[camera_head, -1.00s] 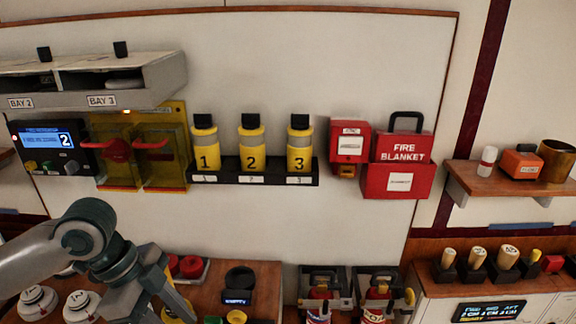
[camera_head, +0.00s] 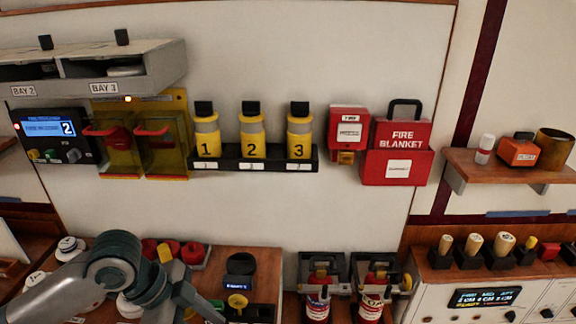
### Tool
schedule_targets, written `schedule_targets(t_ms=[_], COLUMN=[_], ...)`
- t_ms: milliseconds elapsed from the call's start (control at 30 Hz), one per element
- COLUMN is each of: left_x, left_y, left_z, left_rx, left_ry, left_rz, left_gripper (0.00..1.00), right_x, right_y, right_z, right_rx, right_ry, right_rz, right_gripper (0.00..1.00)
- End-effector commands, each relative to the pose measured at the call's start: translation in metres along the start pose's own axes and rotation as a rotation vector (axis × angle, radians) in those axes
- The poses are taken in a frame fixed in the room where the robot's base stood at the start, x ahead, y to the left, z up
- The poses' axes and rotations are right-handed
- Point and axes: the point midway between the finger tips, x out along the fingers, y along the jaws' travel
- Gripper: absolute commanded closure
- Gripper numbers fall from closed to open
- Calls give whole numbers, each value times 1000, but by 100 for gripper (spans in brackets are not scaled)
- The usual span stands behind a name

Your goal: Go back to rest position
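My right gripper is out of view.
Red round knobs (camera_head: 193,253) and white round pieces (camera_head: 70,246) are close around the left gripper. A black holder with a yellow funnel (camera_head: 237,301) stands right of it. Yellow canisters (camera_head: 252,137) stand on a wall rack. Two extinguishers (camera_head: 318,298) stand lower right of centre.

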Motion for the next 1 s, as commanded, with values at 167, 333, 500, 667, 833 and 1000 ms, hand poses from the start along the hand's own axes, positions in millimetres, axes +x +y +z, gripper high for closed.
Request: schedule_targets(t_ms=[167,333,500,667,833,1000], left_x=[40,71,97,118,136,146], left_y=[9,17,29,44,70,103], left_z=[-7,-6,4,25,60,100], left_rx=[-92,-219,-377,-550,-752,-943], left_ry=[59,103,128,124,83,9], left_rz=[-51,-117,-182,-247,-316,-382], left_gripper=[65,65,65,65,65,65], right_x=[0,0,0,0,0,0], right_y=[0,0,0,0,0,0], right_z=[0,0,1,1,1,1], right_rx=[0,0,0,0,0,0], right_ry=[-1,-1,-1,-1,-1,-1], right_rz=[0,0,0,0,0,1], right_gripper=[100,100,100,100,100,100])
